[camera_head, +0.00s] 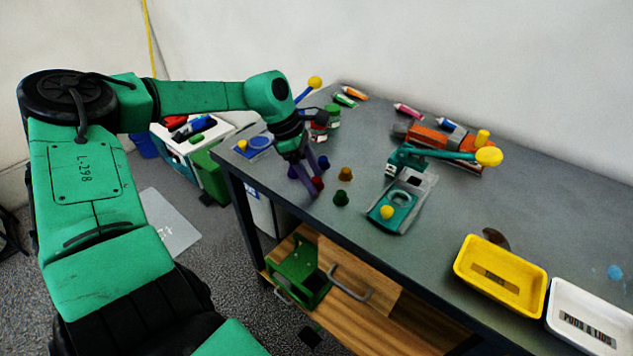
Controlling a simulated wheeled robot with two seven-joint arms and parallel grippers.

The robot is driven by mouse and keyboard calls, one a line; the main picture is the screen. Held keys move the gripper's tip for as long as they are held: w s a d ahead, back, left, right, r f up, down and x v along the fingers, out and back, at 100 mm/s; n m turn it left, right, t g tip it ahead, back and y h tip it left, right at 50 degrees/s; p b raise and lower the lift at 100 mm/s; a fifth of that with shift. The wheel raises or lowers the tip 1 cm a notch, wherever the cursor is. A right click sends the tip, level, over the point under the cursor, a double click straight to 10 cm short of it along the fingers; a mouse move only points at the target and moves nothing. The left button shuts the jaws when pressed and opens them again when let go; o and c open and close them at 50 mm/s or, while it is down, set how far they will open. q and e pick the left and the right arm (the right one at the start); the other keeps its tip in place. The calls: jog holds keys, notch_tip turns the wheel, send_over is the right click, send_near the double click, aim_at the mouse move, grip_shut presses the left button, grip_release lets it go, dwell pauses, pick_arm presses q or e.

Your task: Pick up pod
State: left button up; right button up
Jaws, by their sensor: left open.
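Several small pods stand on the grey table near its left edge. A red pod (318,183) is at the fingertips of my left gripper (311,181). An orange-brown pod (345,174) stands to the right of it, and a dark green pod (341,198) stands nearer the front edge. My left gripper points down with its purple fingers apart, close around or beside the red pod. I cannot tell whether the fingers touch it. My right gripper is out of view.
A teal and grey press (399,207) with a yellow-knobbed lever stands right of the pods. An orange machine (445,146) and coloured tubes (408,111) lie behind. A yellow tray (500,278) and a white tray (590,315) sit at right. An open wooden drawer (352,308) juts out below the table.

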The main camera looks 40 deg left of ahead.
pick_arm(q)
jog(key=c, duration=1)
jog(key=shift+c, duration=0.2)
jog(key=shift+r, duration=0.15)
